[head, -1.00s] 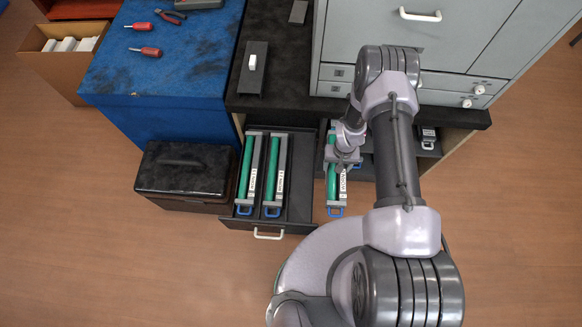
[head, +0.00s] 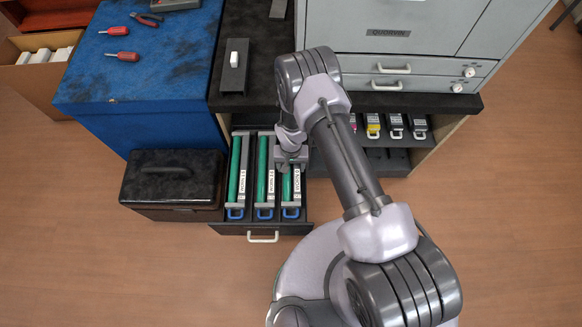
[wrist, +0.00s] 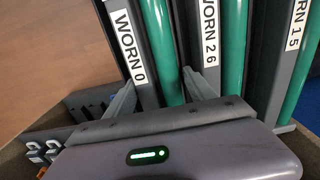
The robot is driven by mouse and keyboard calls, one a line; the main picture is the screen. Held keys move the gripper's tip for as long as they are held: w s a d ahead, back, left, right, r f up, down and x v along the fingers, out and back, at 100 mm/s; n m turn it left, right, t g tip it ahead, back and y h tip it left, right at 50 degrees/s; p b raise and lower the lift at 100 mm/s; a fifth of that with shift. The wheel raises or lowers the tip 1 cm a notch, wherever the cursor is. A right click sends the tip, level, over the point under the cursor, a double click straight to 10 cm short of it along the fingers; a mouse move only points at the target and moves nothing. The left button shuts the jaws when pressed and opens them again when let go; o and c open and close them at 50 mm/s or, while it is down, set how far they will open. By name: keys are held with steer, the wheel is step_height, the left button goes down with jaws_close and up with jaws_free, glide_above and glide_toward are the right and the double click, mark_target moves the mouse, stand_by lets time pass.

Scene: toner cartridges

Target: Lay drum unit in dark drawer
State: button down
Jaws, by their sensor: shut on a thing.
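The dark drawer (head: 236,229) stands pulled out below the black counter. Two green drum units, left (head: 234,175) and middle (head: 264,178), lie in it side by side. My gripper (head: 290,160) is shut on a third drum unit (head: 288,190), green and grey with a blue handle, at the drawer's right side. It lines up parallel with the other two; whether it touches the drawer floor I cannot tell. In the wrist view my gripper's fingers (wrist: 160,92) straddle the held unit (wrist: 132,45), labelled WORN 0. The middle unit (wrist: 212,40) there reads WORN 26.
A black case (head: 172,180) stands on the floor left of the drawer. A shelf with several toner cartridges (head: 395,128) is to the right under the grey cabinet (head: 400,25). The blue-topped bench (head: 150,75) holds tools. Floor in front is free.

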steer(key=c, duration=0.6)
jaws_free()
steer(key=shift+r, duration=0.1)
